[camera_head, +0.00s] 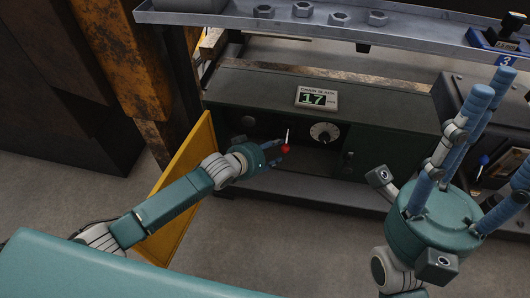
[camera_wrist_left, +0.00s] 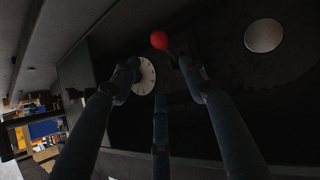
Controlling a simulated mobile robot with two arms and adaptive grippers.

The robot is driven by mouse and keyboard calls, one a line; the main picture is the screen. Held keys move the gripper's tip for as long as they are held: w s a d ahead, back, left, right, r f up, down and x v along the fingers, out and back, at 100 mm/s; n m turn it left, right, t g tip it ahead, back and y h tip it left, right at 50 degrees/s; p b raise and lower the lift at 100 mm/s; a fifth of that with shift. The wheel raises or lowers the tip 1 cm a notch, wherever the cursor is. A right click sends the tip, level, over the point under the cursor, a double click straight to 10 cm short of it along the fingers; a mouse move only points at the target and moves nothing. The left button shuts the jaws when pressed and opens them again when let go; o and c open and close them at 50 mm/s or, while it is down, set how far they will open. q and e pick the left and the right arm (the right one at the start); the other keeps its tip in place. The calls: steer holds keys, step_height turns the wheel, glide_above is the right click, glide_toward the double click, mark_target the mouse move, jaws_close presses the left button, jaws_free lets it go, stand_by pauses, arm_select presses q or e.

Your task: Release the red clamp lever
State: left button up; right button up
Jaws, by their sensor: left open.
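The clamp lever's red knob (camera_head: 285,148) shows at the front of the dark green machine, just at my left gripper's fingertips. A thin pale rod stands just above it. My left gripper (camera_head: 277,153) is open and reaches in from the left. In the left wrist view the red knob (camera_wrist_left: 159,40) lies just beyond and between the spread fingertips of the gripper (camera_wrist_left: 160,72). I cannot tell whether a finger touches it. My right gripper (camera_head: 497,110) is at the right, fingers spread and pointing up, empty and away from the lever.
A white dial (camera_head: 324,132) sits right of the lever, under a display (camera_head: 317,98) reading 17. A yellow panel (camera_head: 178,190) stands behind my left forearm. A metal shelf (camera_head: 420,38) with several hex nuts runs above. Open floor (camera_head: 300,220) lies in front.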

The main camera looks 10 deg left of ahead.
arm_select(q)
steer(key=shift+v, duration=2.65)
